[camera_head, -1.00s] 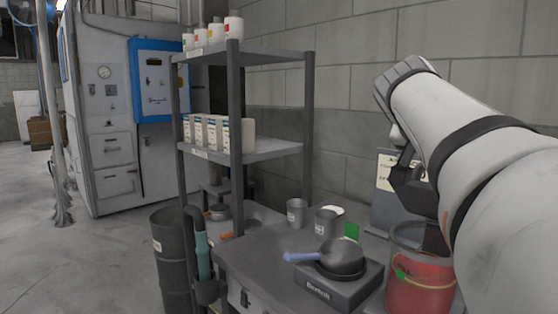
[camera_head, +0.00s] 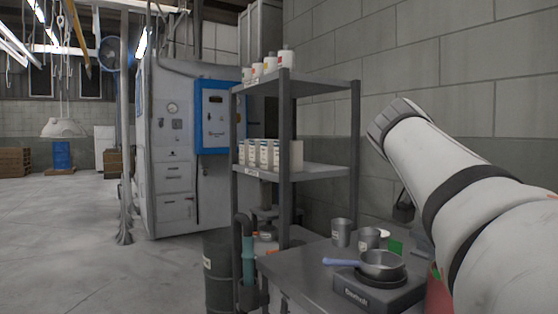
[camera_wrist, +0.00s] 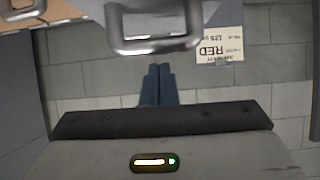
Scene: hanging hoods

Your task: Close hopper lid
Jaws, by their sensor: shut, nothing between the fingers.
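My gripper (camera_wrist: 158,85) shows in the wrist view as two dark fingers held together, with nothing between them. A grey metal loop like a handle (camera_wrist: 155,46) is at the top of the wrist view, above the fingertips; I cannot tell whether it belongs to the hopper lid. In the head view, my arm covers the right side. I cannot identify the hopper or its lid with certainty in either view.
A bench (camera_head: 315,272) holds a pan (camera_head: 381,264) on a scale and metal cups (camera_head: 341,232). A shelf rack (camera_head: 284,170) and dark bin (camera_head: 218,270) stand beside it. A hanging hood (camera_head: 63,128) is far left above a blue drum (camera_head: 61,155). The left floor is open.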

